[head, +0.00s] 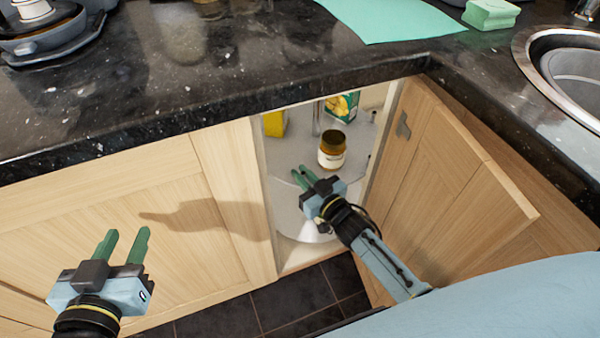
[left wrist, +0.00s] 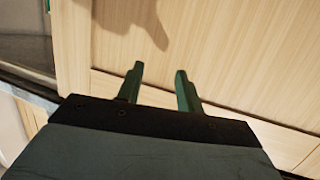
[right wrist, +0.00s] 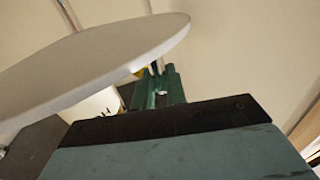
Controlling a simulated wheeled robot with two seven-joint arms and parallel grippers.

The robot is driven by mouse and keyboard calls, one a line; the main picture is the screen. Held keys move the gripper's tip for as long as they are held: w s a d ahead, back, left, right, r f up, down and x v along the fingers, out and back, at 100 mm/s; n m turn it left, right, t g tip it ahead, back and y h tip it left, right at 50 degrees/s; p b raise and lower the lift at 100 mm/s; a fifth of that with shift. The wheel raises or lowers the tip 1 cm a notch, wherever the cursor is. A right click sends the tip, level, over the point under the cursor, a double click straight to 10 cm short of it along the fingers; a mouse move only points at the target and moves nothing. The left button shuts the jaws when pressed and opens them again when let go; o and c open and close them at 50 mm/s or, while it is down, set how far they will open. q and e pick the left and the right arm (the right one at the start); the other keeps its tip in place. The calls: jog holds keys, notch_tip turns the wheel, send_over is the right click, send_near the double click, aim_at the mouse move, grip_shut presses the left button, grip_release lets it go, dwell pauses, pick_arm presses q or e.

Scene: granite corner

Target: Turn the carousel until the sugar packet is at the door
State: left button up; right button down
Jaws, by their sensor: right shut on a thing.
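The carousel (head: 288,156) is a pale grey round shelf inside the open corner cabinet; its disc also shows in the right wrist view (right wrist: 90,68). A jar with a white label (head: 332,152) stands near its front. A green box (head: 342,106) stands further back. A yellow item (head: 274,123) at the left is partly hidden by the door frame; I cannot tell whether it is the sugar packet. My right gripper (head: 303,174) is at the carousel's front rim, shut on a part of it that its fingers mostly hide. My left gripper (head: 126,232) is open and empty before the left cabinet front.
The wooden cabinet door (head: 450,185) stands open on the right, close to my right arm. The dark granite counter (head: 150,110) overhangs the opening. A metal post (head: 316,118) rises at the carousel's centre.

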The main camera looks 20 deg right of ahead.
jog(key=shift+d, duration=0.1)
jog(key=c, duration=1.5)
grip_release()
